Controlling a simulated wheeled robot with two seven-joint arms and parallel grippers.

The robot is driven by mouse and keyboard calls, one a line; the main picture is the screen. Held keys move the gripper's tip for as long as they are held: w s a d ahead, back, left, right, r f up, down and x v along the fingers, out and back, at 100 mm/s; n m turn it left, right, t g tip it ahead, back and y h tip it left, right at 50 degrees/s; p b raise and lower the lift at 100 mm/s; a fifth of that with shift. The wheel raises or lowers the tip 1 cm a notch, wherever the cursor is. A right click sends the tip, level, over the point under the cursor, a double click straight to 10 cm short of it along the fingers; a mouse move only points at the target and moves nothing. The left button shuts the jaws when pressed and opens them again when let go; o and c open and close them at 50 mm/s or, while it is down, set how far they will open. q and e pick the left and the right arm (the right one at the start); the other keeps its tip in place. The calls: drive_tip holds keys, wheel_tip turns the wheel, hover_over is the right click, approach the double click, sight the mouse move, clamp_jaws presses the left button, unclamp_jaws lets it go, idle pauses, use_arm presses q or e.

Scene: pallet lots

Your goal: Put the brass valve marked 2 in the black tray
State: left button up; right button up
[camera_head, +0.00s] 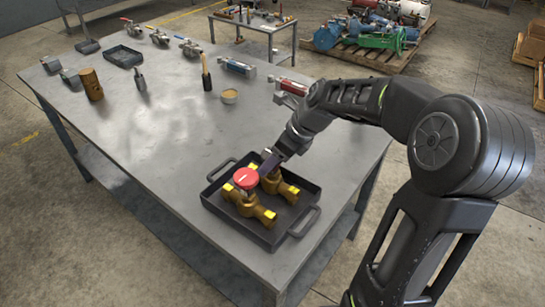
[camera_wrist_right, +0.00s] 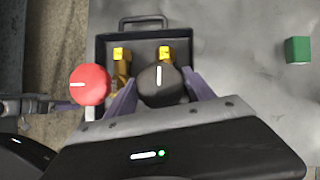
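The black tray (camera_head: 215,197) lies near the front corner of the metal table; its rim also shows in the right wrist view (camera_wrist_right: 103,45). Two brass valves lie in it side by side. One valve (camera_head: 265,215) has a red round handle (camera_wrist_right: 90,85). The other brass valve (camera_head: 288,189) has a black round handle (camera_wrist_right: 160,84), mostly hidden by my gripper in the head view. My right gripper (camera_wrist_right: 161,88) has its fingers closed against both sides of that black handle, with no clear gap. Each handle shows one white bar; I cannot read a 2.
The table (camera_head: 150,150) is clear left of the tray. Toward its far side stand a brass cylinder (camera_head: 91,84), a second black tray (camera_head: 124,56), a brush (camera_head: 206,72), a tan tin (camera_head: 229,96) and several valves. A green block (camera_wrist_right: 298,50) shows in the wrist view.

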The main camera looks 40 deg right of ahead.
drive_tip(key=shift+o, duration=1)
drive_tip(key=shift+r, duration=0.15)
drive_tip(key=shift+d+r, duration=0.1)
drive_tip(key=shift+r, duration=0.1)
drive_tip(key=v, duration=1.1)
drive_tip(key=shift+s+r, duration=0.25)
